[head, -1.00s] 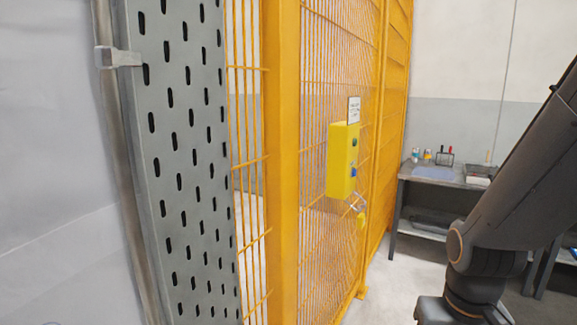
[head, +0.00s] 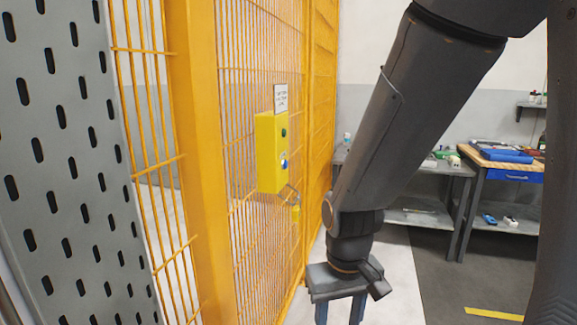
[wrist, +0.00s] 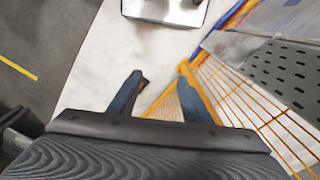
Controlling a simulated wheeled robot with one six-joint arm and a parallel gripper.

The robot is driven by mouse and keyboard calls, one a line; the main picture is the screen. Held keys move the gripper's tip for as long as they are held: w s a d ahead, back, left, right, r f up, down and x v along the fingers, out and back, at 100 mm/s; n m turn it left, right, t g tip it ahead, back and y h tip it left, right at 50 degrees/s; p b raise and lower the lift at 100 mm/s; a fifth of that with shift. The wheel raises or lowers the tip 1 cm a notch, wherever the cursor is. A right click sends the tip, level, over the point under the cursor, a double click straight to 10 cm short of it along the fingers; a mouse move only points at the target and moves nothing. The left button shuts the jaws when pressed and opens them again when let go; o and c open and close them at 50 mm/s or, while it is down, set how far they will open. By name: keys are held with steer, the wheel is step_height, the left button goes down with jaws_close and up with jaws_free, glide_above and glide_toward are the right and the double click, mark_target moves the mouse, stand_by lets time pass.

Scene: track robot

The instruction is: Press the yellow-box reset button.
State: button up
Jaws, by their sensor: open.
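A yellow box (head: 268,153) is mounted on the orange mesh fence in the head view. Its narrow face carries a dark button near the top, a blue button (head: 284,163) below it, and another small dark one lower down. I cannot tell from the markings which is the reset button. My gripper (wrist: 158,88) is open and empty in the wrist view, its two fingers apart and pointing over the pale floor. In the head view my arm hangs to the right of the box, with the gripper's end low and apart from it. The box is not clear in the wrist view.
An orange mesh fence (head: 320,120) runs along the left, with a perforated grey panel (head: 75,190) nearer me. A white sign (head: 280,97) sits above the box. Workbenches (head: 505,165) with tools stand at the back right. Floor lies open between fence and benches.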

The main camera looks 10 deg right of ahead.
steer(key=shift+c, duration=0.4)
jaws_close()
stand_by(1.3)
